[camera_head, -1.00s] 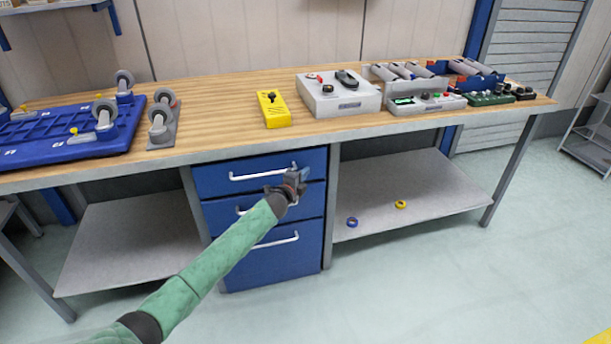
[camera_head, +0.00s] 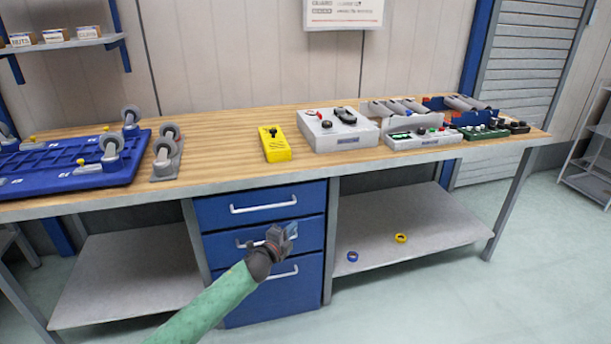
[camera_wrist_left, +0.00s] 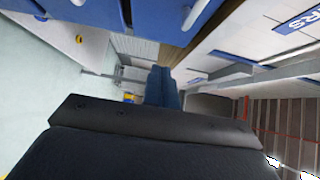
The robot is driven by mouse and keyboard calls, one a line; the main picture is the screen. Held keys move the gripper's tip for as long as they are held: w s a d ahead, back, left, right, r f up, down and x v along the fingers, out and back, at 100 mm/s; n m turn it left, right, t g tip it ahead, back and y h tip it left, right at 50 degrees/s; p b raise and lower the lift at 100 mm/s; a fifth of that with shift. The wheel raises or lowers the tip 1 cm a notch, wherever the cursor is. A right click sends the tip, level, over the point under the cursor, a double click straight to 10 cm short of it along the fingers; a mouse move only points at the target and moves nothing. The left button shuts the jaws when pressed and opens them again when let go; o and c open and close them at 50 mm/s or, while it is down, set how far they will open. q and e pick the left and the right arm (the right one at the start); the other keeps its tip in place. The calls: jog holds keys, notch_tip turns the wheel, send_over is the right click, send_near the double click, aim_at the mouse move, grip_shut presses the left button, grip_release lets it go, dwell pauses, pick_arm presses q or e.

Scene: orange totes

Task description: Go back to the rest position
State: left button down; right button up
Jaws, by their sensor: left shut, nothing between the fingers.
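My left gripper (camera_head: 287,234) is shut and empty in the head view. It appears in front of the blue drawer unit (camera_head: 228,213), near the middle drawer's handle. I cannot tell from the picture how far it is from the drawer front. In the left wrist view its blue fingers (camera_wrist_left: 163,88) are together with nothing between them. My green left arm comes up from the bottom of the head view. My right gripper is not in view.
A wooden-topped workbench (camera_head: 215,165) carries a blue caster board (camera_head: 60,165), a yellow device (camera_head: 275,143) and a grey control box (camera_head: 338,132). Blue (camera_head: 352,257) and yellow (camera_head: 400,238) tape rolls lie on the lower shelf. The floor in front is clear.

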pick_arm(q)
jog(key=w+a+f+n+y, duration=0.1)
jog(key=a+f+n+y, duration=0.1)
jog(key=a+n+y, duration=0.25)
jog(key=s+a+r+n+g+y+p, duration=0.1)
jog(key=s+r+n+g+y, duration=0.35)
jog(key=s+r+n, duration=0.55)
jog(key=s+f+n+g+h+p, duration=0.1)
jog(key=s+f+n+g+p, duration=0.1)
jog(key=s, duration=1.4)
jog(key=s+f+n+g+p, duration=0.2)
jog(key=s+f, duration=0.4)
jog(key=s, duration=1)
jog(key=s+f+n+g+h+p, duration=0.1)
jog(key=s+f+g, duration=0.4)
jog(key=s, duration=1.1)
jog(key=n+p, duration=0.1)
jog(key=p, duration=0.1)
jog(key=shift+s+h+p, duration=0.15)
jog(key=shift+h+p, duration=0.15)
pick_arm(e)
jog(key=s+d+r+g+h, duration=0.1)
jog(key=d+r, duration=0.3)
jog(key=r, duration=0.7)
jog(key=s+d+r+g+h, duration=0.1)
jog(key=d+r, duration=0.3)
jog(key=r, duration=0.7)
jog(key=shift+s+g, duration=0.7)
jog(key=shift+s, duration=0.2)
